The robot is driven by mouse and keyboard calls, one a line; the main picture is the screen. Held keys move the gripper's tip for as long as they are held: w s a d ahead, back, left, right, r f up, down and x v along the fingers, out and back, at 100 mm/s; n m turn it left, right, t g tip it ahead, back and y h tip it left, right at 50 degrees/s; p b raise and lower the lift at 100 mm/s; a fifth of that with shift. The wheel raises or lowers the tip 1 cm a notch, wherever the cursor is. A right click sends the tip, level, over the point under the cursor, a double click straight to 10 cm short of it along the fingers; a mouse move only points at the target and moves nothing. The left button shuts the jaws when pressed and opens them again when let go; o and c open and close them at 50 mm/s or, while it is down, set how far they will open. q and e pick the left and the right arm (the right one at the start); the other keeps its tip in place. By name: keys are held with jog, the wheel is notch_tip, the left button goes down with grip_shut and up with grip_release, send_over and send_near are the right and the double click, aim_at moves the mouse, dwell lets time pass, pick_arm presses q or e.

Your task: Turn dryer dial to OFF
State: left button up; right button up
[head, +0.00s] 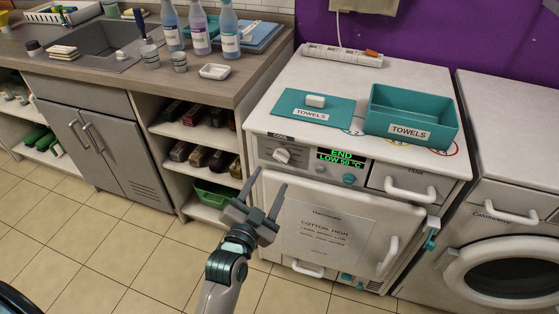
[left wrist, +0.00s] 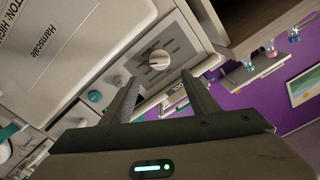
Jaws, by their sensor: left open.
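The dryer (head: 340,225) stands at centre right in the head view. Its white round dial (head: 282,155) sits at the left of the front panel. In the left wrist view the dial (left wrist: 159,61) shows in a grey panel with marks too small to read; I cannot tell its setting. My left gripper (head: 270,177) is open and empty, in front of the dryer and a little below the dial in the head view. In the left wrist view its fingertips (left wrist: 158,79) appear on both sides below the dial, apart from it. My right gripper is not in view.
A green display (head: 341,157) reads END, LOW 50 °C. A teal knob (head: 349,180) sits below it, and a drawer handle (head: 410,190) sticks out at right. A teal TOWELS box (head: 411,113) and mat (head: 312,108) lie on top. A sink counter (head: 245,75) stands left.

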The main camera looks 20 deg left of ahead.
aim_at(281, 159)
pick_arm(q)
jog(key=w, duration=0.9)
jog(key=shift+d, duration=0.15)
jog(key=c, duration=1)
